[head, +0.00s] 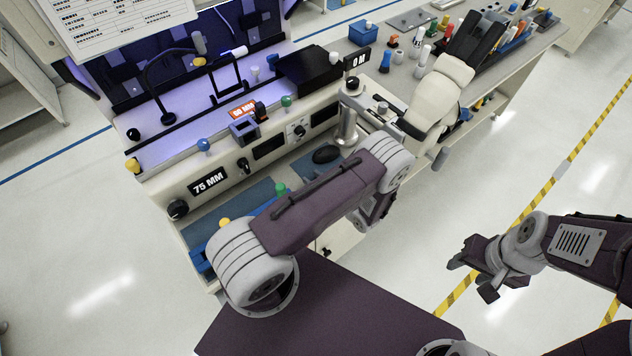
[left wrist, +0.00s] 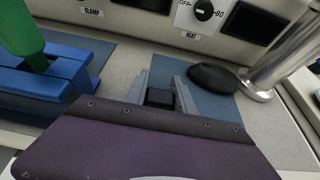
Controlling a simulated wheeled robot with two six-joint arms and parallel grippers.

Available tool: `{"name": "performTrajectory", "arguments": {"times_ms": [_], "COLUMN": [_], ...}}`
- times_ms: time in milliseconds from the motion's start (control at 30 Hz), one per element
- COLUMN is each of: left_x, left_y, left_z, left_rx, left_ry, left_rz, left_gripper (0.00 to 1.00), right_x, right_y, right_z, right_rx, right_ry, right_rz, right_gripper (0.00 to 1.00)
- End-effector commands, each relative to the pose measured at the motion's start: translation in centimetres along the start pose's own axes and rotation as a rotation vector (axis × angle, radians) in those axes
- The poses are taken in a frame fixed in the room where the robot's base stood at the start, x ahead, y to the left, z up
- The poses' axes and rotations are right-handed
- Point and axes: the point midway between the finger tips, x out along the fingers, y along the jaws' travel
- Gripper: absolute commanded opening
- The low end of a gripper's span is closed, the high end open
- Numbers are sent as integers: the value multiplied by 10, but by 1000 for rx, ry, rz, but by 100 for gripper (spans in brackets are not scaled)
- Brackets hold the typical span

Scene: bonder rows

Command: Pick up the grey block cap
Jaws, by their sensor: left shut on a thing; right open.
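The grey block cap (left wrist: 160,98) looks like a small, very dark block in the left wrist view. It sits between the two grey fingers of my left gripper (left wrist: 160,93), which is shut on it, above the bench beside a blue mat. In the head view my left forearm hides the left gripper's fingers and the cap. My right gripper (head: 471,278) is open and empty, out over the floor to the right, away from the bench.
A black mouse (left wrist: 213,77) lies on the blue mat (left wrist: 235,106), with a metal post (left wrist: 275,62) just beyond it. A blue fixture (left wrist: 48,82) with a green handle (left wrist: 22,38) stands at left. The machine front (head: 270,148) with knobs rises behind.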

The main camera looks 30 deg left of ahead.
Motion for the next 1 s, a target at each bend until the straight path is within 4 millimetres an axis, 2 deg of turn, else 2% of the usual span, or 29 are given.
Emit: {"name": "performTrajectory", "arguments": {"times_ms": [200,500,700,833,1000], "left_x": [-14,-77,-108,-118,-120], "left_y": [0,-49,-72,-78,-79], "left_z": [33,48,58,62,63], "left_rx": [-5,-7,-4,-2,0], "left_ry": [0,1,0,1,0], "left_rz": [-1,-6,-3,-1,1], "left_gripper": [0,0,0,0,0], "right_x": [6,23,30,31,31], "right_y": [0,0,1,1,1], "right_z": [1,2,3,3,3], "right_rx": [0,0,0,0,0], "right_ry": [0,0,0,0,0], "right_rz": [0,0,0,0,0], "right_gripper": [50,50,50,50,50]}}
